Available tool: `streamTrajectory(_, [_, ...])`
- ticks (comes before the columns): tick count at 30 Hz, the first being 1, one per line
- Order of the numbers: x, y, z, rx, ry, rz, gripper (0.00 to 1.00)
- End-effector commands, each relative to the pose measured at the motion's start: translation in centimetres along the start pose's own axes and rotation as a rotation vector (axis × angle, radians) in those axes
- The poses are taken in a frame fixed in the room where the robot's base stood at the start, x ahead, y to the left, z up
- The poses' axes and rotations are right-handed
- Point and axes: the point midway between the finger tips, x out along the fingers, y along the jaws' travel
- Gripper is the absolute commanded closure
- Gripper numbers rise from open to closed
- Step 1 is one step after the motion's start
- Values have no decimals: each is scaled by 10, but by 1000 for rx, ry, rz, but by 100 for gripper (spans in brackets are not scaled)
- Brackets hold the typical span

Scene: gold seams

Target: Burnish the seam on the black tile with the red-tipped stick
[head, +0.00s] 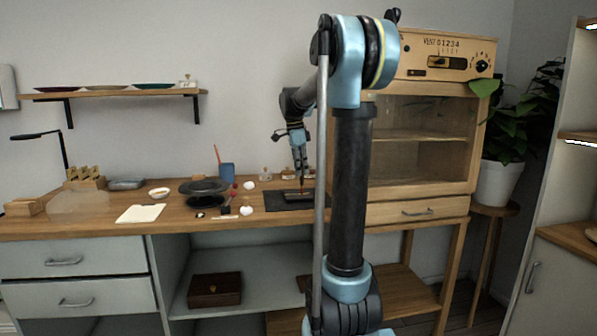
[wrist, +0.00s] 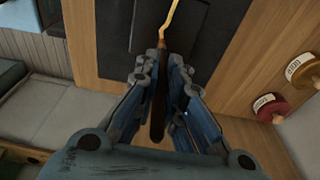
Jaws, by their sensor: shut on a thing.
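The black tile (wrist: 148,25) lies on a dark mat (wrist: 112,62) in the wrist view, with a gold seam (wrist: 168,22) running across it. In the head view the tile (head: 291,195) is small on the dark mat (head: 277,204), at the bench's right part. My gripper (wrist: 160,72) is shut on a dark reddish-brown stick (wrist: 158,115), which lies between its fingers. In the head view my gripper (head: 300,172) points down over the tile, and a bit of red shows below it. The stick's end is near the seam; I cannot tell whether it touches.
Two labelled spools, one red (wrist: 271,107) and one yellow (wrist: 303,70), stand right of the mat in the wrist view. A dark turntable (head: 204,188), a blue cup (head: 227,170) and a white card (head: 140,213) are left. A wooden cabinet (head: 418,209) stands right.

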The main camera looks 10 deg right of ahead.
Motion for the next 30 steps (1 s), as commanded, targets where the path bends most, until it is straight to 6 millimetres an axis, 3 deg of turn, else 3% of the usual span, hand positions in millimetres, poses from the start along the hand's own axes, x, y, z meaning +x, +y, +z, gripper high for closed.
streamTrajectory(30, [6,-1,-39,-7,0,-1,100])
